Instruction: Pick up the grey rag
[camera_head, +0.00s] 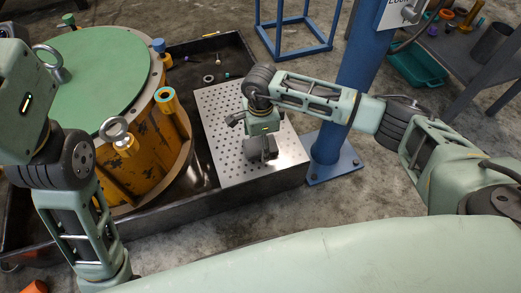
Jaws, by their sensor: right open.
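My right gripper (262,152) points down over the perforated metal plate (213,109), near its middle. Its jaws are open, but the wrist above hides much of them. I cannot make out the grey rag clearly. A small grey patch shows under the wrist, and I cannot tell whether it is fingers only or also cloth. My left arm rises along the left edge of the picture, and its gripper is not in view.
The perforated plate lies on a dark tray (138,219). A large orange drum with a green lid (90,80) stands left of the plate. Small parts, including a ring (208,79), lie behind it. A blue post (363,75) stands right of the plate.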

